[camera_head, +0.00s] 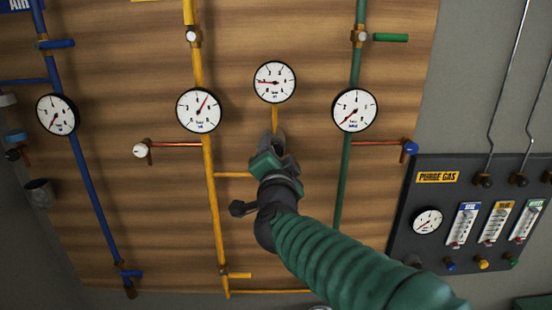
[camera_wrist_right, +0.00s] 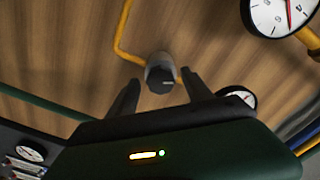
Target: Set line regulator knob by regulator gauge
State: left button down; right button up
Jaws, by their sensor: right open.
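The regulator gauge (camera_head: 274,82) is a white round dial on a short yellow pipe, its red needle pointing left. My right gripper (camera_head: 272,148) is below it, in front of the regulator, and hides the knob in the head view. In the right wrist view the dark grey round knob (camera_wrist_right: 160,78) with a pale mark on its face sits just beyond and between the two open fingers of the gripper (camera_wrist_right: 160,97). The fingers are apart on either side; whether they touch the knob I cannot tell. My left gripper is not in view.
A yellow pipe line with a gauge (camera_head: 198,110) stands to the left, and a green line with a gauge (camera_head: 355,110) to the right. A blue line with a gauge (camera_head: 57,115) is at far left. A dark purge gas panel (camera_head: 400,235) is at the right.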

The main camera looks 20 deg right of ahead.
jog(key=p+v, duration=0.9)
jog(key=v, duration=0.8)
jog(key=shift+w, duration=0.15)
